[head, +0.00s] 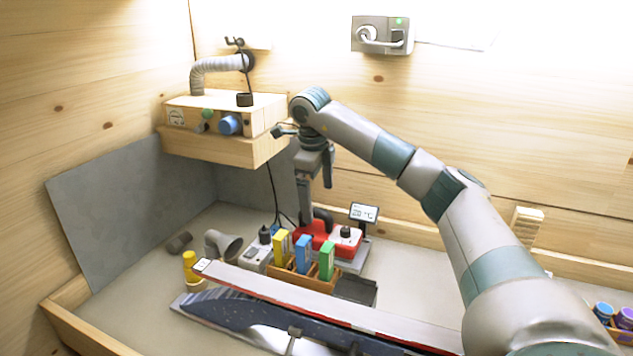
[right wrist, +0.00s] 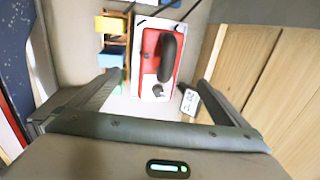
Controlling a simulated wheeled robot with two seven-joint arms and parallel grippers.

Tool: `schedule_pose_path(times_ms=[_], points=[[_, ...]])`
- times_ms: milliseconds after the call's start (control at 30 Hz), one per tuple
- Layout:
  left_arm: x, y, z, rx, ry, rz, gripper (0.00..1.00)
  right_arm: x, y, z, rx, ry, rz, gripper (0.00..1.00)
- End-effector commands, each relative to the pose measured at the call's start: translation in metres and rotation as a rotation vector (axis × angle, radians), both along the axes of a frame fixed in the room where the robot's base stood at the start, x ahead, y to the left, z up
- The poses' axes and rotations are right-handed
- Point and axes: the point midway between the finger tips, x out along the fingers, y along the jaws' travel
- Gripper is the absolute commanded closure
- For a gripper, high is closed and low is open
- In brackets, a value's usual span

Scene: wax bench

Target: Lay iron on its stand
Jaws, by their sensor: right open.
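The red iron (head: 314,236) with a dark handle sits upright on the bench, behind the row of coloured blocks. In the right wrist view the iron (right wrist: 150,45) shows from above, its black handle (right wrist: 170,55) lying lengthwise, with a pale edge around the red body. My right gripper (head: 317,205) is open and empty above the iron, fingers pointing down. In the right wrist view its fingers (right wrist: 160,80) stand wide apart on either side of the iron, not touching the handle. I cannot clearly make out the stand. My left gripper is out of view.
A wooden rack (head: 288,277) of yellow, blue and green blocks stands before the iron. A small display (head: 364,213) is to its right. A long ski (head: 260,318) lies across the front. A wooden box (head: 225,145) with a hose hangs at the back left.

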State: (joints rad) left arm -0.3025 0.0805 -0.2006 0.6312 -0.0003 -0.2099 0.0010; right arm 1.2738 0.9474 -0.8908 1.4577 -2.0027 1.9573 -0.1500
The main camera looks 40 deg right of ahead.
Motion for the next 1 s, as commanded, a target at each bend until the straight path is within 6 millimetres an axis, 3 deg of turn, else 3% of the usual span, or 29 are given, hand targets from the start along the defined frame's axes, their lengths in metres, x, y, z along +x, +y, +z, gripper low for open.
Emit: schedule_pose_path(times_ms=[233, 667, 1000], points=[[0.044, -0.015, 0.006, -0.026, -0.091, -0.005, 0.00, -0.003, 0.006, 0.041, -0.001, -0.002, 0.001, 0.01], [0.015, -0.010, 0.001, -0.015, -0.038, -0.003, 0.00, -0.005, 0.009, 0.058, 0.000, 0.000, 0.000, 0.01], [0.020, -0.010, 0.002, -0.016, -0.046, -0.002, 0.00, -0.005, 0.009, 0.057, 0.000, 0.000, 0.000, 0.01]])
